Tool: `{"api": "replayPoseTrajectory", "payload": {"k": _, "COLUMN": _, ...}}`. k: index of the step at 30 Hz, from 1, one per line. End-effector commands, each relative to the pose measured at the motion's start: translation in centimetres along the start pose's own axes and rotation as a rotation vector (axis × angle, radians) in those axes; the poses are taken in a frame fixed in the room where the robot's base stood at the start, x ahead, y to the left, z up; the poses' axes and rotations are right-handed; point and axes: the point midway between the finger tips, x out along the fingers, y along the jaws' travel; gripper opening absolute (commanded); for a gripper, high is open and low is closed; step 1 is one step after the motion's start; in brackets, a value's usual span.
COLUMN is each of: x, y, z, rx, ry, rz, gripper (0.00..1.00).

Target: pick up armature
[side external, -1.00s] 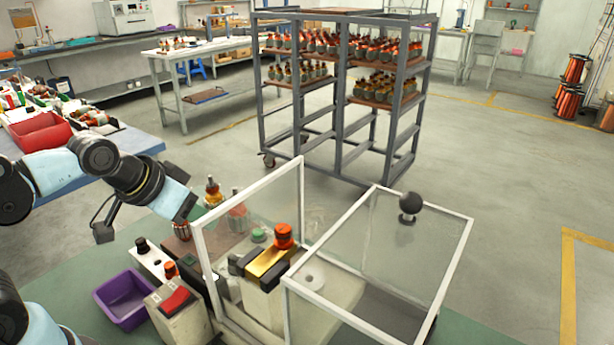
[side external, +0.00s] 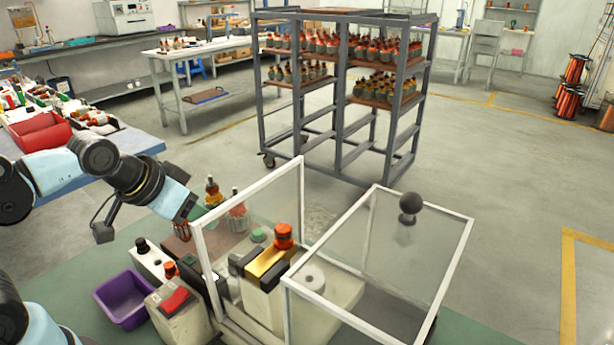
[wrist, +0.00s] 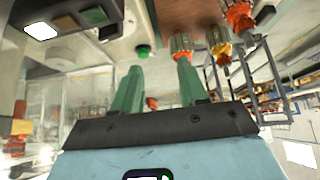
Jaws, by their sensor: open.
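Armatures with orange and yellow tops and grey cores stand in a small group behind the machine in the side external view: one at the back (side external: 212,192), one to its right (side external: 237,212), partly seen through the clear guard. My gripper (side external: 189,208) is at their left, its fingers hard to make out there. In the wrist view, my gripper's green fingers (wrist: 159,68) are apart with nothing held between them. The wrist view, which looks turned over, shows an armature (wrist: 181,46) just beyond the right finger, and others (wrist: 219,44) further right.
The winding machine (side external: 268,268) with its framed clear guard (side external: 252,217) stands close right of my gripper. A control box with a red switch (side external: 176,301) and a purple bin (side external: 124,299) are in front. A rack of armatures (side external: 340,100) stands behind, with open floor to the right.

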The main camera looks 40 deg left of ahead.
Motion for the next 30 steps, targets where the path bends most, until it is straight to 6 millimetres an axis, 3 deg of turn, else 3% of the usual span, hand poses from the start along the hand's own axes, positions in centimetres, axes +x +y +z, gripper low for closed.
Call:
{"api": "replayPoseTrajectory", "payload": {"k": 2, "x": 0.0, "y": 0.0, "z": 0.0, "rx": 0.000, "ry": 0.000, "rz": 0.000, "gripper": 0.43}}
{"api": "replayPoseTrajectory", "payload": {"k": 10, "x": 0.0, "y": 0.0, "z": 0.0, "rx": 0.000, "ry": 0.000, "rz": 0.000, "gripper": 0.82}}
{"api": "replayPoseTrajectory", "payload": {"k": 20, "x": -0.1, "y": -0.1, "z": -0.2, "rx": 0.000, "ry": -0.007, "rz": -0.002, "gripper": 0.83}}
{"api": "replayPoseTrajectory", "payload": {"k": 23, "x": -0.3, "y": -0.6, "z": -1.2, "rx": 0.000, "ry": -0.035, "rz": -0.010, "gripper": 0.83}}
{"api": "replayPoseTrajectory", "payload": {"k": 30, "x": -0.8, "y": -3.0, "z": -5.9, "rx": 0.006, "ry": -0.191, "rz": -0.037, "gripper": 0.83}}
